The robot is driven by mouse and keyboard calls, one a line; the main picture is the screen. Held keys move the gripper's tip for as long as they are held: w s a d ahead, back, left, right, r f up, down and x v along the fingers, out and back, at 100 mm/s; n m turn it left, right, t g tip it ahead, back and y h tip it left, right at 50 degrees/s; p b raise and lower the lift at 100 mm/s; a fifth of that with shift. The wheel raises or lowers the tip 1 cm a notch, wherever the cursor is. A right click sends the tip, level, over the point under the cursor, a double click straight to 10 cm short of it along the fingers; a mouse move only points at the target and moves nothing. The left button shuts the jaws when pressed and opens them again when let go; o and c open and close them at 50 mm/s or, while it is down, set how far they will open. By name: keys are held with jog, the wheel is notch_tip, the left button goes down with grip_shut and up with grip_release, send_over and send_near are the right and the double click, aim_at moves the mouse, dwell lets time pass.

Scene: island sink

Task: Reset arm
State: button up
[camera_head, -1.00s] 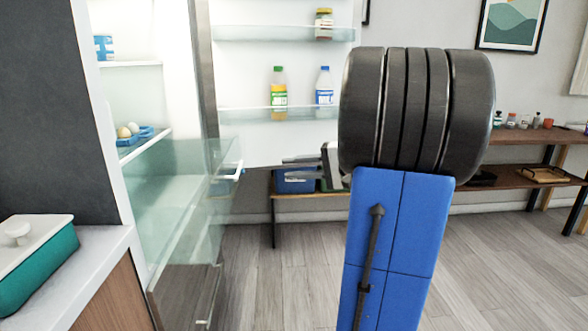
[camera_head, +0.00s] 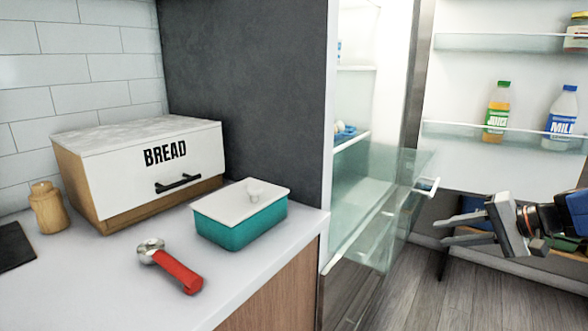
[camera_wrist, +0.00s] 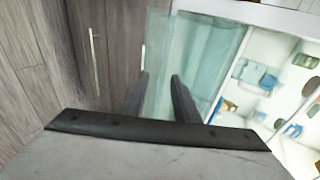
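My gripper (camera_head: 458,231) is at the right of the head view, in front of the open fridge door and pointing left. Its two fingers are apart, and nothing shows between them. In the wrist view my gripper (camera_wrist: 160,88) also has its fingers spread, with the fridge's glass drawer front (camera_wrist: 200,60) beyond them. The open fridge (camera_head: 370,130) stands left of my gripper in the head view. Most of my arm is outside the head view.
A counter (camera_head: 120,285) at the left holds a bread box (camera_head: 150,165), a teal dish with a white lid (camera_head: 245,215), a red-handled can opener (camera_head: 172,268) and a wooden jar (camera_head: 48,207). Juice (camera_head: 496,112) and milk (camera_head: 562,118) bottles stand on the fridge door shelf. Wood floor lies below.

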jog(key=s+a+f+n+g+h, duration=0.35)
jog(key=s+a+f, duration=0.25)
jog(key=s+a, duration=0.4)
jog(key=s+f+n+h, duration=0.4)
jog(key=s+h, duration=0.1)
jog(key=s, duration=0.4)
jog(key=shift+s+d, duration=0.3)
jog(key=shift+d, duration=0.15)
